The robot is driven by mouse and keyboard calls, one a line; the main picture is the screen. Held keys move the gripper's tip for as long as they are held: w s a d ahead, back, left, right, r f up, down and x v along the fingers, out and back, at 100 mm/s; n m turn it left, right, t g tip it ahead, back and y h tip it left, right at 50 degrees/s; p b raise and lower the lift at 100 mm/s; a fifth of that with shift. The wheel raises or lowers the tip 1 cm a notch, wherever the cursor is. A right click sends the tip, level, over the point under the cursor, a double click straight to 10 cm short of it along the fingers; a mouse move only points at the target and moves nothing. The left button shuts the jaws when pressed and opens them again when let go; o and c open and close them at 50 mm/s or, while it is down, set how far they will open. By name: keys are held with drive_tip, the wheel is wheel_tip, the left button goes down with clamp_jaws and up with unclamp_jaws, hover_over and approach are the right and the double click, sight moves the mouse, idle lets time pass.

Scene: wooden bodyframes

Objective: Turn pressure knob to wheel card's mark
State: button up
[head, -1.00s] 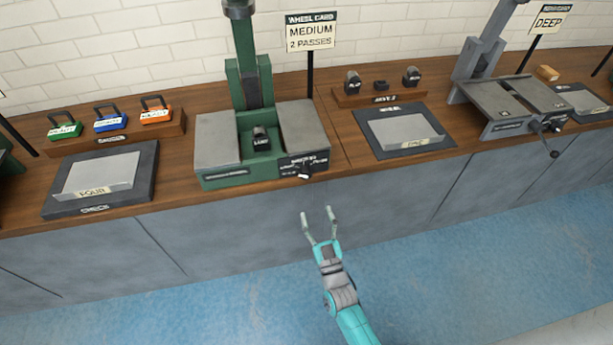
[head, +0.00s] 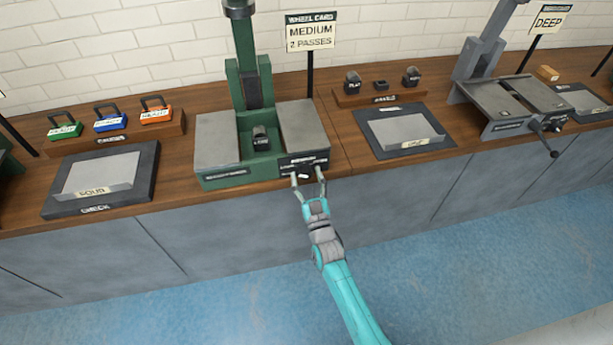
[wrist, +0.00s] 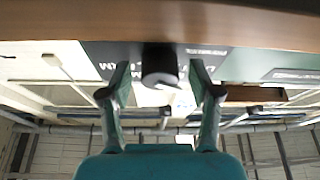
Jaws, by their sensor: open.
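The pressure knob is a small dark knob on the front right of the green machine (head: 232,172). In the wrist view the black round knob (wrist: 159,68) stands between my two open fingers, with space on both sides. My gripper (head: 309,176) is open in front of the knob and partly covers it in the head view. The wheel card (head: 310,36) stands on a post behind the machine and reads "MEDIUM, 2 PASSES". The lettering around the knob is too small or cut off to read fully.
A tray marked "FOUR" (head: 60,204) and a rack of coloured weights (head: 174,128) lie left. Another tray (head: 447,146) and a grey machine (head: 482,92) with a "DEEP" card (head: 551,17) stand right. The floor (head: 450,240) before the bench is clear.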

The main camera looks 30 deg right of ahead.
drive_tip(key=shift+w, duration=0.1)
drive_tip(key=c, duration=1.1)
drive_tip(key=shift+c, duration=0.2)
drive_tip(key=shift+m, duration=0.4)
drive_tip(key=m+h, duration=0.3)
drive_tip(key=m, duration=0.2)
drive_tip(key=shift+a+g, duration=0.1)
drive_tip(key=shift+g, duration=0.3)
drive_tip(key=m+g+h, duration=0.1)
drive_tip(key=m, duration=0.2)
drive_tip(key=m+g+h, duration=0.1)
drive_tip(key=m, duration=0.2)
drive_tip(key=shift+m, duration=0.3)
drive_tip(key=shift+m+h, duration=0.3)
